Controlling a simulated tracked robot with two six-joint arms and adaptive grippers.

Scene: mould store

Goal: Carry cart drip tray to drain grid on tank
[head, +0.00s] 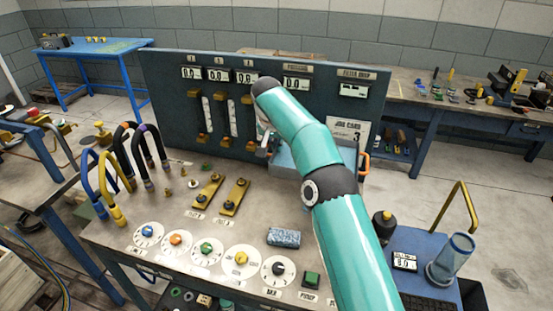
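A pale blue-grey tray-like container (285,161) with an orange handle (364,165) at its right end is at the back right of the bench, in front of the panel. I take it for the drip tray. My teal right arm covers its middle. My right gripper (267,142) shows only in part, behind the arm at the container's left end. Its fingers are mostly hidden, so I cannot tell whether it holds that end. My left gripper is not in view. I cannot make out a drain grid or a tank for certain.
The bench (185,218) carries coloured dials, two brass bars, bent hoses (125,165) and a speckled blue block (284,237). A dark upright panel (175,100) closes its back.

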